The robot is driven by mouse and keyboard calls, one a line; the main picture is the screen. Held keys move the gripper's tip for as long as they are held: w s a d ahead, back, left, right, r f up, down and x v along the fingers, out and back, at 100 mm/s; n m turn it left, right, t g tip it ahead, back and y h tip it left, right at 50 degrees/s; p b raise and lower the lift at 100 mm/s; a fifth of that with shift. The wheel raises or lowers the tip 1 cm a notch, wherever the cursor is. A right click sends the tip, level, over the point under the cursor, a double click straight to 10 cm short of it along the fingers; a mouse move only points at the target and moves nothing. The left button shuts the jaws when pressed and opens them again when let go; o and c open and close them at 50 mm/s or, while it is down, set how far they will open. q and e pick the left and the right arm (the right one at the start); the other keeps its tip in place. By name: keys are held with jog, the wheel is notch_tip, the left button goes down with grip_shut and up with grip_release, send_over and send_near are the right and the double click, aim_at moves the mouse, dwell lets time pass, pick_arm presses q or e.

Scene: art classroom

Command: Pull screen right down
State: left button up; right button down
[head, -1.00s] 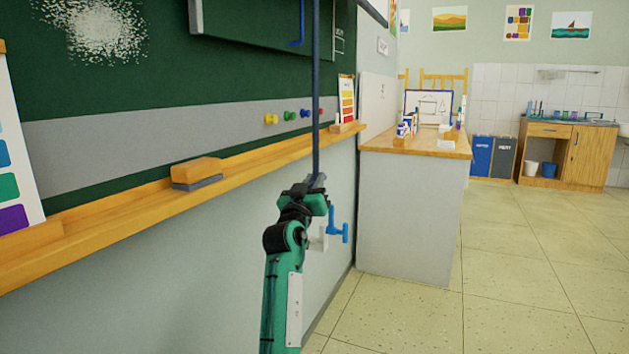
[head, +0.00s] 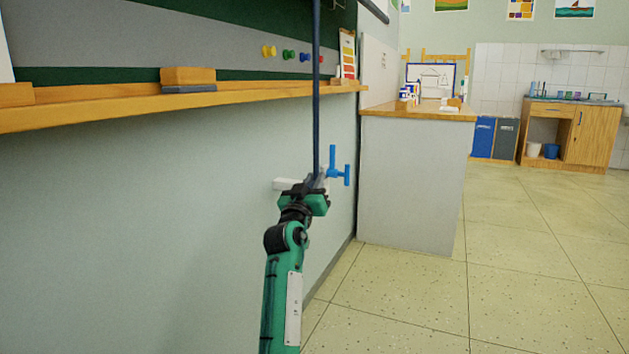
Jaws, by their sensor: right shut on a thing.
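My right gripper (head: 314,187) is shut on the lower end of a long, thin dark blue pole or cord (head: 316,90). It runs straight up from the jaws and out of the top of the head view, so its upper end is hidden. The gripper is in front of the pale wall, below the chalk ledge. I see no screen surface that I can make out for sure. A dark bar (head: 374,10) shows at the top edge, right of the pole; I cannot tell whether it belongs to the screen. My left gripper is not in view.
A blue fitting on a white bracket (head: 333,172) is just beside the gripper. A wooden ledge (head: 110,109) with an eraser (head: 188,79) runs along the green board. A counter (head: 415,185) stands to the right; the floor (head: 520,260) beyond is clear.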

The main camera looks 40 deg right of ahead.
jog(key=shift+w+a+f+b, duration=0.15)
jog(key=shift+f+b, duration=0.3)
jog(key=shift+f, duration=0.35)
jog(key=shift+w+f+b, duration=0.1)
jog(key=shift+f+b, duration=0.3)
jog(key=shift+f, duration=0.35)
jog(key=c, duration=1.5)
grip_release()
jog(key=shift+f, duration=0.1)
jog(key=shift+c, duration=0.2)
jog(key=shift+o, duration=0.7)
jog(key=shift+w+f, duration=0.1)
jog(key=shift+w, duration=0.05)
jog(key=shift+r, duration=0.2)
jog(key=shift+s+f, duration=0.1)
jog(key=shift+s, duration=0.15)
